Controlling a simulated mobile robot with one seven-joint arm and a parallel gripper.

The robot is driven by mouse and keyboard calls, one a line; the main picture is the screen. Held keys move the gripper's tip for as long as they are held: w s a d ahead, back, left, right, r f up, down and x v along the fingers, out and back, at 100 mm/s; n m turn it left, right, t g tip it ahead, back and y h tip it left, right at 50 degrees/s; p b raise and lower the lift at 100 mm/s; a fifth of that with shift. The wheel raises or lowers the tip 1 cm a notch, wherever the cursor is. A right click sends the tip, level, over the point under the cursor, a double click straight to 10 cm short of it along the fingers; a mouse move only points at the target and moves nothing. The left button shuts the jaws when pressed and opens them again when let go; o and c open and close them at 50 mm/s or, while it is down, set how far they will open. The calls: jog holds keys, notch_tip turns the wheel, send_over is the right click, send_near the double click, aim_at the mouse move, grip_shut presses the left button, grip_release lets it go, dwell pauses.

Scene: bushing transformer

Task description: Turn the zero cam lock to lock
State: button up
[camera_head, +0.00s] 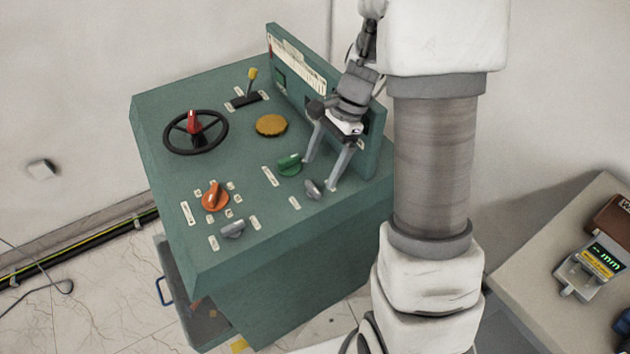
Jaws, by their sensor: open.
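A green control console (180,230) carries several knobs; the labels are too small to read, so I cannot tell which one is the zero cam lock. My gripper (319,173) points down over the console's right side, its two fingers apart and nothing seen between them. A grey knob (314,189) lies just below the fingers, close to the right fingertip. A green knob (289,165) lies just left of the left fingertip. I cannot tell whether either finger touches a knob. An orange knob (214,198) and another grey knob (233,229) are at the front left.
A black handwheel with a red handle (193,122), a yellow round cap (271,125) and a yellow-tipped lever (251,82) are farther back on the console. An upright panel (300,70) edges its far right side. A table with a meter (592,268) stands at right.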

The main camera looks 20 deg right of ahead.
aim_at(313, 187)
jog(key=x, duration=0.5)
jog(key=c, duration=1.4)
jog(key=shift+o, duration=0.2)
